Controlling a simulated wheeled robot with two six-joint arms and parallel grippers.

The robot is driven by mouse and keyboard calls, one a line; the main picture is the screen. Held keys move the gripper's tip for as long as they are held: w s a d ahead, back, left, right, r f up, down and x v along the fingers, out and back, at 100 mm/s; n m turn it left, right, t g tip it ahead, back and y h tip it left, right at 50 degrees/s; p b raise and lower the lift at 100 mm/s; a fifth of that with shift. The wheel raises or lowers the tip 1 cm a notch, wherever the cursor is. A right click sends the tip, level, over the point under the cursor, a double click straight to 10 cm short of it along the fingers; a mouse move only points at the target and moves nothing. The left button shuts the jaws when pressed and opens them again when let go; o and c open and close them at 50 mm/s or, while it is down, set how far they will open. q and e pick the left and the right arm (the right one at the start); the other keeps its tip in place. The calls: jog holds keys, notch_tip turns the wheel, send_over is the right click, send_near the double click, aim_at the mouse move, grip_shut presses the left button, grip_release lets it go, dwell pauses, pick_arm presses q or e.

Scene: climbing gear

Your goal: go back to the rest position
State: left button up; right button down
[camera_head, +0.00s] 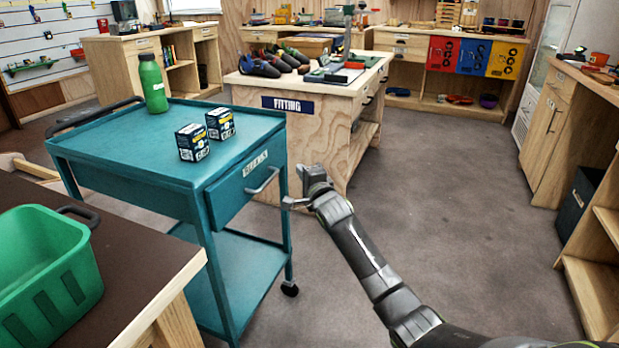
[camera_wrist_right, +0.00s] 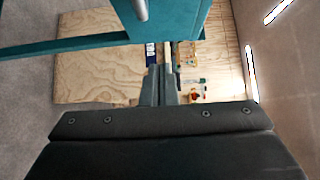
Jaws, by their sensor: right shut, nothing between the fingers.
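My right gripper (camera_head: 293,202) is at the front right of the teal cart (camera_head: 120,150), near the handle (camera_head: 262,181) of its drawer. In the right wrist view the fingers (camera_wrist_right: 160,68) are together with nothing between them, and the cart's teal drawer front (camera_wrist_right: 180,15) with its pale handle shows just beyond. I cannot tell whether the fingertips touch the handle. My left gripper is not in view.
On the cart stand a green bottle (camera_head: 153,84) and two dark boxes (camera_head: 192,143) (camera_head: 220,123). A green basket (camera_head: 50,265) sits on the brown table at the left. The fitting bench (camera_head: 310,130) stands behind. The floor (camera_head: 450,190) to the right is clear.

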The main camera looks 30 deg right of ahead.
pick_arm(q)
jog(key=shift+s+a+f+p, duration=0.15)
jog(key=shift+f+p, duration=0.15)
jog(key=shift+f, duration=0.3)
pick_arm(e)
jog(key=s, duration=0.4)
jog(key=shift+s+a, duration=0.1)
